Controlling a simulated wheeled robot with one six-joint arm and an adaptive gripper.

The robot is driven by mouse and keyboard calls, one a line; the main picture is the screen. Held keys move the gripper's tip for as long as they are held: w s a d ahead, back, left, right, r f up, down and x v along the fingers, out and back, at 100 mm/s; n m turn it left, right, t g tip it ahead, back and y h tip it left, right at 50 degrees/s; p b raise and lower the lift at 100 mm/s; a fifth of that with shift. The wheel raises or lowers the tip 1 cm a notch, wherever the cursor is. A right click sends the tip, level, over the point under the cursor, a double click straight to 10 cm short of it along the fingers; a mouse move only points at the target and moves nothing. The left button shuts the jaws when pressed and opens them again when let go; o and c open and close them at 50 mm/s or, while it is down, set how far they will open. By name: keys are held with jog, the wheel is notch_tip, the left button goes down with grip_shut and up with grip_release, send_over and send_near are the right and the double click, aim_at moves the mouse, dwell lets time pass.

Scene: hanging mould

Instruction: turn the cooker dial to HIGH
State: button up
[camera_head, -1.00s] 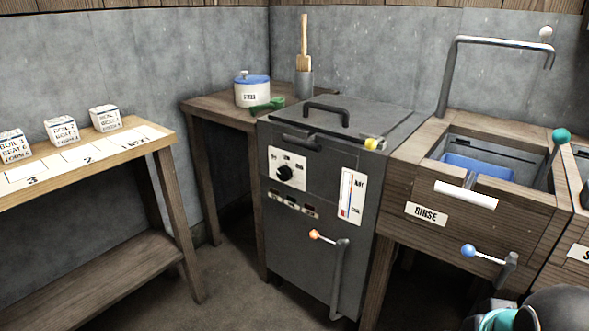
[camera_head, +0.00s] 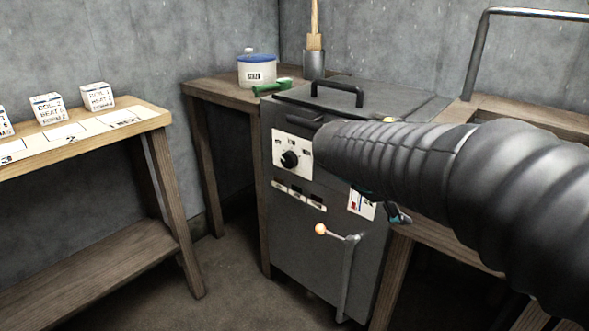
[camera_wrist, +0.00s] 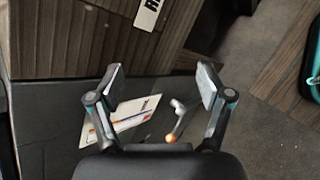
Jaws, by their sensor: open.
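The cooker (camera_head: 310,250) is a dark grey box with a handled lid. Its black dial (camera_head: 290,159) sits on a white plate (camera_head: 306,152) at the upper left of the front. The dial's setting and the small labels are too small to read. My gripper (camera_wrist: 162,78) is open and empty in the wrist view. Only a bit of it shows in the head view (camera_head: 399,214), right of the dial and lower, near the cooker's right edge. The dial does not show in the wrist view.
A lever with an orange ball (camera_head: 320,229) sticks out from the cooker front below the dial. It also shows between my fingers in the wrist view (camera_wrist: 171,138), near a striped gauge card (camera_wrist: 122,121). A wooden bench with boxes (camera_head: 98,95) stands left, with open floor between.

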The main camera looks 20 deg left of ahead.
jog(key=w+a+f+n+t+h+b, duration=0.15)
jog(key=w+a+n, duration=0.25)
jog(key=a, duration=0.5)
jog(key=n+t+y+b, duration=0.2)
jog(key=n+t+b, duration=0.1)
jog(key=n+t, duration=0.65)
send_near(286, 163)
jog(key=shift+g+h, duration=0.25)
jog(key=shift+g, duration=0.25)
jog(key=x, duration=0.6)
jog(key=b+x, duration=0.1)
jog(key=x, duration=0.2)
jog(key=shift+w+a+r, duration=0.1)
jog(key=shift+w+r, duration=0.2)
jog(key=shift+w, duration=0.05)
jog(key=c, duration=1.2)
